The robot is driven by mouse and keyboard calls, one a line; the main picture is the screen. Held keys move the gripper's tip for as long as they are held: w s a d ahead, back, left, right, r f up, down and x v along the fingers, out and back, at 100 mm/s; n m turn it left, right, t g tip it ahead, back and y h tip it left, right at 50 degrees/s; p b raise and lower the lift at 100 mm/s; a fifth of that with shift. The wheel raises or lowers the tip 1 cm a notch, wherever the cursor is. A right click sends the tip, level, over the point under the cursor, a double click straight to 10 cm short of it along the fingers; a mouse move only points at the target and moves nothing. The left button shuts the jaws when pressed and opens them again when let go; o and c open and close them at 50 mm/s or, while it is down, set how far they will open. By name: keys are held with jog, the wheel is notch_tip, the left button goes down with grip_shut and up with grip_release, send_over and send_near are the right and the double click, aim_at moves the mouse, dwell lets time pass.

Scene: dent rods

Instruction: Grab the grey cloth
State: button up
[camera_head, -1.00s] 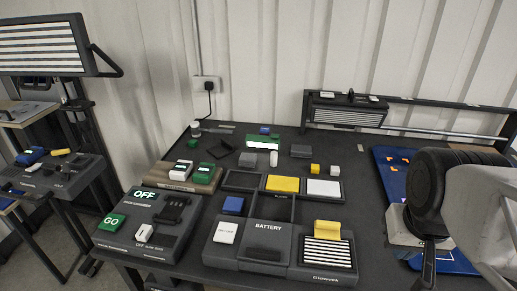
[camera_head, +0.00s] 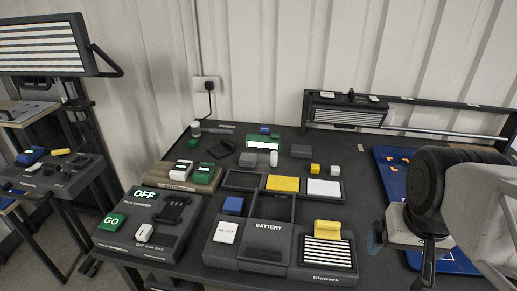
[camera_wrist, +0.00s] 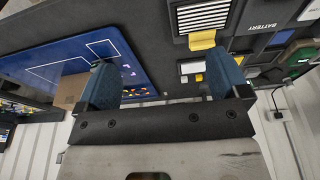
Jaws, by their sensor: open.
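I cannot make out a clear grey cloth in either view. A small dark grey block-like piece (camera_head: 301,151) lies at the back of the black table, and a grey piece (camera_head: 247,160) lies left of it; neither shows as cloth for certain. My gripper's two blue fingers show apart in the wrist view (camera_wrist: 162,85), with nothing between them. In the head view my arm is at the right edge, over the blue board, and hides part of it. The fingertips are hard to see there.
The blue board (camera_head: 393,168) lies right, with a box (camera_wrist: 70,92) on it. The battery unit (camera_head: 268,235) and OFF unit (camera_head: 145,220) stand left. A dark rack (camera_head: 435,104) runs behind. Bare table lies right of the panels.

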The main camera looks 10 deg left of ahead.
jog(key=w+a+r+m, duration=0.2)
jog(key=w+a, duration=0.1)
jog(key=w, duration=0.5)
jog(key=w+a+r+m, duration=0.2)
jog(key=w, duration=0.6)
jog(key=m+g, duration=0.3)
jog(key=m, duration=1.1)
send_over(248, 156)
jog(key=f, duration=2.1)
jog(key=shift+s+d+f, duration=0.25)
jog(key=shift+s, duration=0.05)
jog(key=shift+w+a+f, duration=0.15)
jog(key=shift+a+f, duration=0.15)
jog(key=shift+a, duration=0.05)
jog(key=shift+f, duration=1.35)
jog(key=shift+d+f, duration=0.1)
jog(key=shift+f, duration=2.45)
